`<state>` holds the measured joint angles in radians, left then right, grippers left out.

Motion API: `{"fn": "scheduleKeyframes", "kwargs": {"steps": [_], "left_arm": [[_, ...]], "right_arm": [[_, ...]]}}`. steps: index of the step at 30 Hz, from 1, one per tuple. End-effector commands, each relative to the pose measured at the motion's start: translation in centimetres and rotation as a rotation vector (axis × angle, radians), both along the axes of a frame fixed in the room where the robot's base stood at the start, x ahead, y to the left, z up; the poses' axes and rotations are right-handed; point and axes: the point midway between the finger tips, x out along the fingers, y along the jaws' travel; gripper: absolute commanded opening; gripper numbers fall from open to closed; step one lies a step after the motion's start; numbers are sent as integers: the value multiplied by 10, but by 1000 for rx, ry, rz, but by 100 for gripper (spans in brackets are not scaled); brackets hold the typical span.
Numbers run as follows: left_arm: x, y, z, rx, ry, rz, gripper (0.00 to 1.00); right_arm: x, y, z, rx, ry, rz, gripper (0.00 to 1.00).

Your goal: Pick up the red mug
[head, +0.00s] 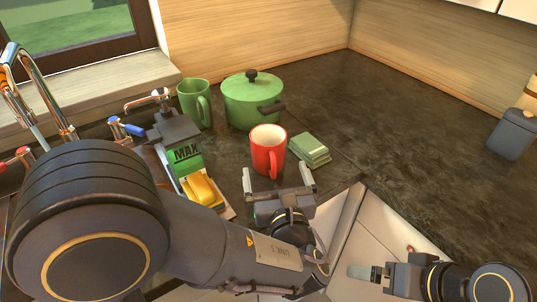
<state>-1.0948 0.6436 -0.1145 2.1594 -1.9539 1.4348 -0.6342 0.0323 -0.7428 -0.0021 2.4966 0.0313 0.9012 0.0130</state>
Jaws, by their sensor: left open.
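The red mug (266,150) stands upright on the dark counter in the head view, its white inside showing and its handle facing the front. My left gripper (277,177) is just in front of the mug. Its two fingers are spread wide and nothing is between them. The fingers look apart from the mug, but the exact gap is hard to judge. My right gripper (362,272) is low at the bottom right, away from the mug and seen side-on, so its jaw opening is unclear.
A green pot (250,103) and a green mug (193,105) stand behind the red mug. Green stacked pieces (311,150) lie close to its right.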

Motion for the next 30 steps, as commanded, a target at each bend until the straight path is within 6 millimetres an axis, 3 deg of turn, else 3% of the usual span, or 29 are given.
{"fn": "scheduleKeyframes", "kwargs": {"steps": [12, 21, 30], "left_arm": [[54, 12, 2, 0, 0, 4, 100], [59, 12, 2, 0, 1, 0, 100], [59, 12, 2, 0, 1, 1, 61]], "right_arm": [[0, 0, 6, 0, 0, 0, 100], [0, 0, 5, 0, 0, 0, 100], [0, 0, 5, 0, 0, 0, 100]]}}
